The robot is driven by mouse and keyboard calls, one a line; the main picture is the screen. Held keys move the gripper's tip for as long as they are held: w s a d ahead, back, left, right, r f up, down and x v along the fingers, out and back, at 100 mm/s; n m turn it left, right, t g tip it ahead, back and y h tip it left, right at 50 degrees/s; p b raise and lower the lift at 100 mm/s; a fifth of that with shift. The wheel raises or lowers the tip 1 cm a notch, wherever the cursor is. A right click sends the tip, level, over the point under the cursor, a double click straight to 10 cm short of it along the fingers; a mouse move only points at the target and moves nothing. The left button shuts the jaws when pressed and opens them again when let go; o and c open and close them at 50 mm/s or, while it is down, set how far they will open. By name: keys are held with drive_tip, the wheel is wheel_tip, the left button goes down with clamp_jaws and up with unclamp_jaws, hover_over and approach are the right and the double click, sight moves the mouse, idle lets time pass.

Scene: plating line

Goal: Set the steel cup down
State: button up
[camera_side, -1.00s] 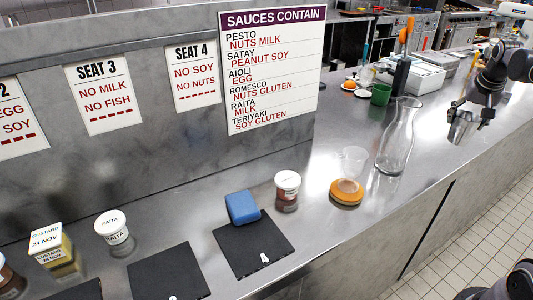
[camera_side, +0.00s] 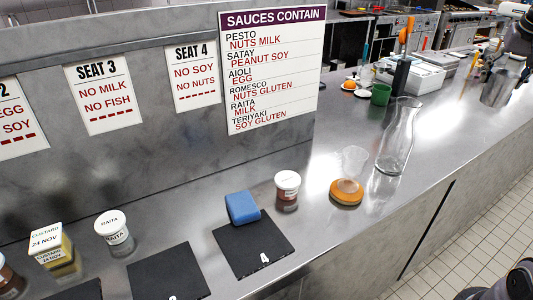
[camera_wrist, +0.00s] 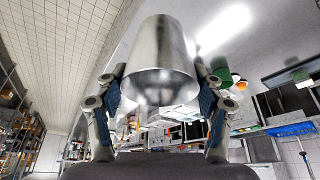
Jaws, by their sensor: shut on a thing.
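The steel cup (camera_side: 497,88) is at the far right of the side view, close to the counter's front edge. Its base looks at or just above the counter top; I cannot tell whether it touches. My gripper (camera_side: 512,64) is around the cup, partly cut off by the frame's right side. In the wrist view the cup (camera_wrist: 162,50) sits between the two blue-padded fingers of my gripper (camera_wrist: 160,85), which are shut on it from both sides.
A green cup (camera_side: 380,95) and white trays (camera_side: 425,75) are at the back. The counter between carafe and steel cup is clear.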

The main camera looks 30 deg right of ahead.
drive_tip(key=w+a+r+n+t+y, duration=0.2)
drive_tip(key=w+a+n, duration=0.7)
drive_tip(key=w+a, duration=1.35)
drive_tip(key=w+a+f+n+y, duration=0.2)
drive_tip(key=a+n, duration=0.5)
drive_tip(key=a, duration=1.8)
drive_tip(key=s+a+n+g+y, duration=0.1)
drive_tip(key=s+a+n, duration=0.25)
drive_tip(key=a, duration=0.65)
drive_tip(key=s+a+n+g+y, duration=0.15)
drive_tip(key=s+a, duration=0.25)
drive_tip(key=a, duration=0.6)
drive_tip(key=s+a+n+y, duration=0.1)
drive_tip(key=s+a+n, duration=0.3)
drive_tip(key=a, duration=0.6)
wheel_tip(320, 180, down, 10)
drive_tip(key=shift+s+a+f, duration=0.65)
drive_tip(key=shift+a+f, duration=1.1)
drive_tip(key=shift+f, duration=0.15)
drive_tip(key=shift+s+a+f, duration=0.7)
drive_tip(key=shift+a+f, duration=1)
drive_tip(key=shift+f, duration=0.2)
drive_tip(key=shift+s+a+f, duration=0.65)
drive_tip(key=shift+a+f, duration=1.1)
drive_tip(key=shift+f, duration=0.15)
